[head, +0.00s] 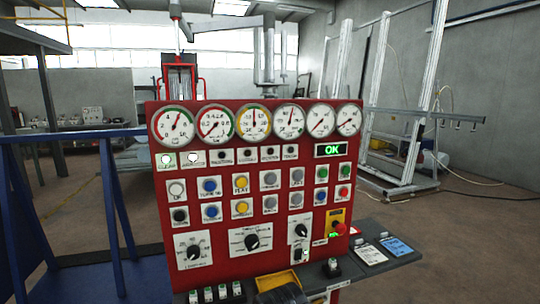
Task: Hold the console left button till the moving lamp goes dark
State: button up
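The red console (225,262) stands upright in the middle of the head view, facing me. Its button rows include a white button (176,190), a black button (180,215), two blue buttons (210,185) and two yellow buttons (240,182). More grey, green and red buttons sit to the right. The labels are too small to tell surely which is the left button. A lamp row runs above them: the two leftmost lamps (167,160) look lit white, the others (246,155) look dark. I cannot read which is the moving lamp. My gripper is not in view.
Several gauges (216,122) line the console's top, above a green "OK" display (330,150). Rotary knobs (251,242) and a red stop button (340,228) sit lower. A grey shelf (385,262) juts out at the bottom. A blue frame (75,137) stands left; open floor lies right.

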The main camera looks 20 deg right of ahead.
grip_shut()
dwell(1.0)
